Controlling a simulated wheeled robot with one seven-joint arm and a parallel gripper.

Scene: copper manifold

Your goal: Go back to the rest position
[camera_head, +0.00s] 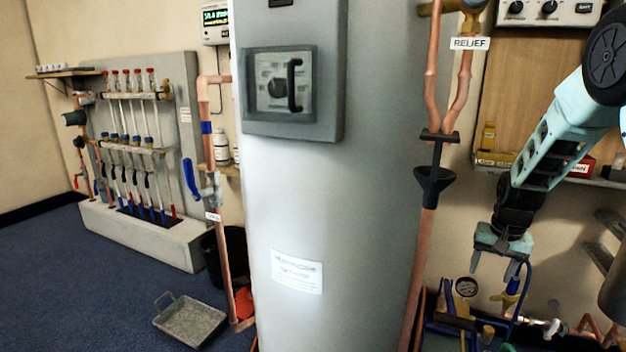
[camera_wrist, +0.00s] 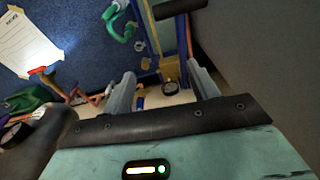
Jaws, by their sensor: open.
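My gripper (camera_head: 508,268) hangs at the lower right in the head view, pointing down in front of the wall, to the right of the big grey cylinder (camera_head: 340,220). In the wrist view its two fingers (camera_wrist: 162,95) are spread apart with nothing between them.
A shelf (camera_head: 600,181) with small boxes is behind my arm. A black funnel (camera_head: 433,184) sits on the copper relief pipe. A grey tray (camera_head: 190,320) lies on the blue floor (camera_head: 70,290). A manifold board (camera_head: 150,130) stands at left, with open floor before it.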

